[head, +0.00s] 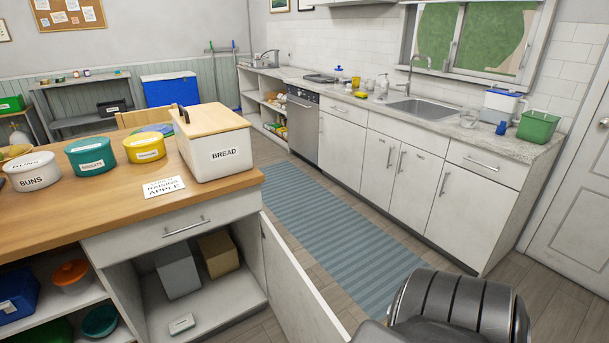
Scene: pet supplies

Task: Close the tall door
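The open white cabinet door (300,290) hangs on the right side of the wooden-topped island's cupboard. It swings out toward the lower middle of the head view, and its lower part is cut off by the frame. The cupboard (215,301) behind it stands open, with a grey box (177,271), a tan box (218,254) and a small pale item (181,324) inside. A full-height white door (580,205) at the right edge looks shut, though only part of it shows. Neither of my grippers is in view.
A dark ribbed part, probably my arm, fills the lower right. A blue striped rug (335,235) covers the aisle between island and sink counter (510,145). A bread bin (212,145) and several labelled tubs stand on the island. The aisle floor looks clear.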

